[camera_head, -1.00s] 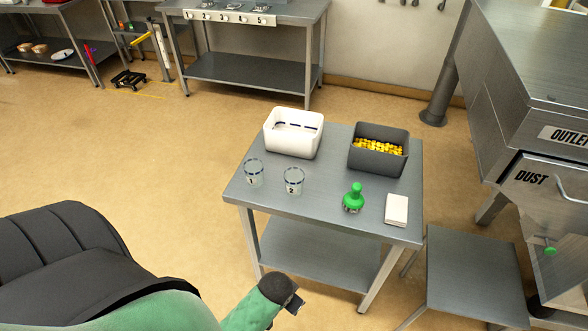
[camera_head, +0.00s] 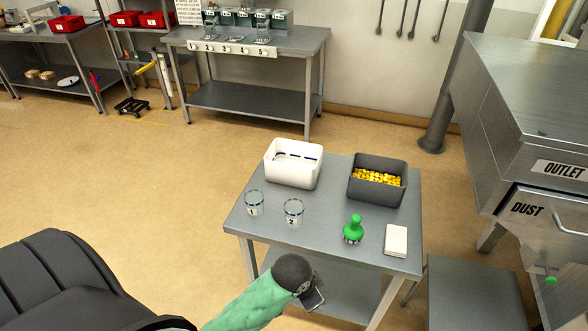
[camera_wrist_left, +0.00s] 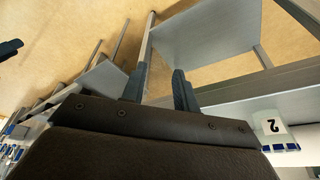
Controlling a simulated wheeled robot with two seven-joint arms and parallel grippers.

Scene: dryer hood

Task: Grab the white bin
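The white bin (camera_head: 293,176) stands at the back left of the grey metal table (camera_head: 330,215). It is an open-topped box with dark marks visible inside. My left gripper (camera_head: 316,296) is in front of the table's near edge, below the tabletop in the picture and well apart from the bin. In the left wrist view its two dark fingers (camera_wrist_left: 160,90) stand apart with nothing between them. The bin does not clearly show in that view. My right gripper is not in view.
Jars 1 (camera_head: 254,203) and 2 (camera_head: 293,212) stand in front of the bin. A dark grey bin of yellow pieces (camera_head: 377,180), a green-handled tool (camera_head: 353,230) and a white block (camera_head: 396,240) share the table. A metal dust cabinet (camera_head: 545,225) stands at right.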

